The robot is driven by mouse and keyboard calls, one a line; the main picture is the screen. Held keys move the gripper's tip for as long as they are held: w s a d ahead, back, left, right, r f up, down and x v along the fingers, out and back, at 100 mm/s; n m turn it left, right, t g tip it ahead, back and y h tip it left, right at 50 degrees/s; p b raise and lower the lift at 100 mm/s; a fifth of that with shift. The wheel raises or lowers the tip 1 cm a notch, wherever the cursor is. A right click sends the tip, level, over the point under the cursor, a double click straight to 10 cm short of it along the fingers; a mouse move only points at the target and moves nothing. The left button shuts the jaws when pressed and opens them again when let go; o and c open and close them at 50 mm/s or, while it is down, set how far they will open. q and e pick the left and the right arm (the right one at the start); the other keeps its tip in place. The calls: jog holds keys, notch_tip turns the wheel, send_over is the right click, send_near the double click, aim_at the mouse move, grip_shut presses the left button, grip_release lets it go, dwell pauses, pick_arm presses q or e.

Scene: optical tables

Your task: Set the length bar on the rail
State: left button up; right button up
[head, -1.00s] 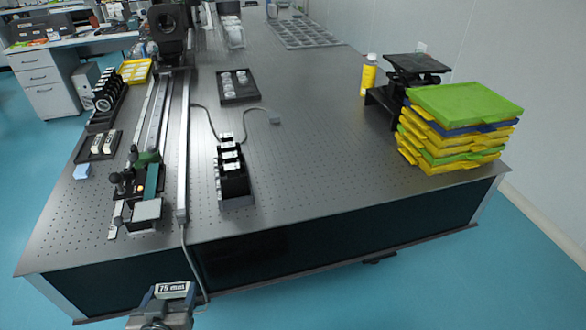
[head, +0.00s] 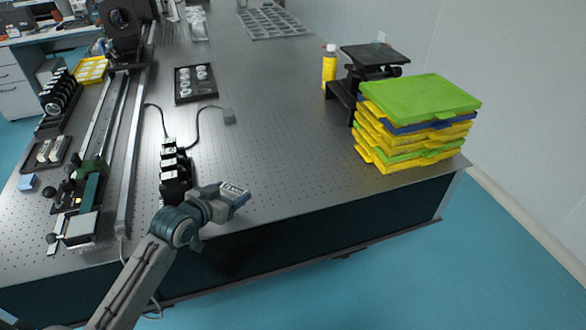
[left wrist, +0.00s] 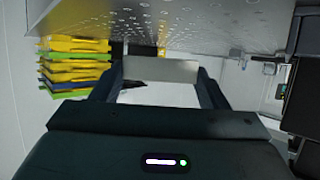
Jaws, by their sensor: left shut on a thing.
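My left gripper (head: 222,203) reaches in from the lower left and is shut on the length bar (head: 235,189), a small grey block with a white label. The label is turned and hard to read now. In the left wrist view the bar (left wrist: 160,70) spans between both fingers. The bar is at the table's front edge, right of the black holder row. The long rail (head: 108,125) runs along the table's left side, well left of the gripper. Its near end carries a green-and-black fixture (head: 90,190). My right gripper is not in view.
A black row of holders (head: 175,175) stands just behind and left of the gripper. Stacked green, blue and yellow trays (head: 420,100), a yellow bottle (head: 329,68) and a black stand (head: 375,58) are at the right. The table (head: 270,150) is clear in the middle.

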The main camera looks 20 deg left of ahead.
pick_arm(q)
jog(key=shift+w+a+r, duration=0.35)
jog(key=shift+w+a, duration=0.1)
jog(key=shift+w, duration=0.65)
jog(key=shift+w+d, duration=0.25)
jog(key=shift+d, duration=0.05)
jog(key=shift+w+d+r+p, duration=0.1)
jog(key=shift+w+d+p, duration=0.1)
jog(key=shift+d, duration=0.4)
jog(key=shift+w+d+r+p, duration=0.1)
jog(key=shift+d+p, duration=0.1)
jog(key=shift+d, duration=0.35)
jog(key=p, duration=0.2)
send_over(289, 197)
jog(key=shift+f, duration=0.75)
notch_tip(289, 197, down, 3)
jog(key=shift+r+p, duration=0.1)
jog(key=shift+p, duration=0.4)
jog(key=shift+f, duration=0.4)
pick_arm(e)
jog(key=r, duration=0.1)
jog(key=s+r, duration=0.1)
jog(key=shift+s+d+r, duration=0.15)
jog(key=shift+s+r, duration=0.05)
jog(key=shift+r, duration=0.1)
pick_arm(q)
jog(key=shift+f, duration=0.15)
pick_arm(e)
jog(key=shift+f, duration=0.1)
